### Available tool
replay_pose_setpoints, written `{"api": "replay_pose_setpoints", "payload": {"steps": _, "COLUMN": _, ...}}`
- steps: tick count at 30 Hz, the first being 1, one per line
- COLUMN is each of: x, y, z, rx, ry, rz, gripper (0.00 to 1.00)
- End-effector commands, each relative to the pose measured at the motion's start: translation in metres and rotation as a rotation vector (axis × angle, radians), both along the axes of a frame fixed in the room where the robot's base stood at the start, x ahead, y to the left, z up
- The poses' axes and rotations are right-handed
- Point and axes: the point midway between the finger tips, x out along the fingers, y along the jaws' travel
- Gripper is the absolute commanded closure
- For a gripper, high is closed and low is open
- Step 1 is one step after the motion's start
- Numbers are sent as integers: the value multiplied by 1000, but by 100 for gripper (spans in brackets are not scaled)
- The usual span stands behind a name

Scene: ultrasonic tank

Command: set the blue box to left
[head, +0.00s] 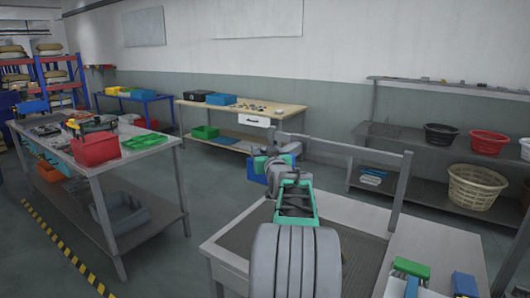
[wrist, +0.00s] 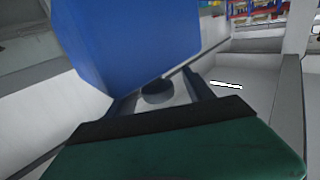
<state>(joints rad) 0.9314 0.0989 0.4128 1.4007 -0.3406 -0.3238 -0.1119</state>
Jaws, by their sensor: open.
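A blue box (head: 256,172) shows in the head view just left of and behind my gripper (head: 279,160), which partly hides it. In the wrist view the blue box (wrist: 130,40) is large and close, tilted in the picture, filling the upper left. My gripper (wrist: 162,95) is open, with the box right by its fingers. I cannot tell whether they touch. The grey tank (head: 345,205) lies under and around my arm, and its floor is partly hidden.
A workbench (head: 290,109) with a blue bin (head: 221,99) stands at the back. A steel table (head: 165,143) with a red bin (head: 95,149) is at left. Shelves with baskets (head: 476,187) stand at right. Brushes (head: 411,268) lie at the front right. Floor between is open.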

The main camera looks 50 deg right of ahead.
Motion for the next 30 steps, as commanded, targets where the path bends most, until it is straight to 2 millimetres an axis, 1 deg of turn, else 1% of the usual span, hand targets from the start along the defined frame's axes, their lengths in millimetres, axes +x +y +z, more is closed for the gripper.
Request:
{"api": "replay_pose_setpoints", "payload": {"steps": 5, "x": -4, "y": 2, "z": 0, "rx": -1, "ry": -1, "rz": -1, "gripper": 39}}
{"api": "replay_pose_setpoints", "payload": {"steps": 8, "x": -16, "y": 10, "z": -1, "rx": -2, "ry": -1, "rz": -2, "gripper": 39}}
{"api": "replay_pose_setpoints", "payload": {"steps": 12, "x": -39, "y": 28, "z": -2, "rx": -2, "ry": -1, "rz": 0, "gripper": 39}}
{"api": "replay_pose_setpoints", "payload": {"steps": 15, "x": -53, "y": 37, "z": -1, "rx": -2, "ry": -1, "rz": -1, "gripper": 39}}
{"api": "replay_pose_setpoints", "payload": {"steps": 18, "x": -61, "y": 44, "z": -1, "rx": -1, "ry": 1, "rz": 1, "gripper": 39}}
{"api": "replay_pose_setpoints", "payload": {"steps": 21, "x": -64, "y": 46, "z": 0, "rx": -1, "ry": 1, "rz": 1, "gripper": 39}}
{"api": "replay_pose_setpoints", "payload": {"steps": 30, "x": -63, "y": 46, "z": 0, "rx": 0, "ry": 0, "rz": 1, "gripper": 39}}
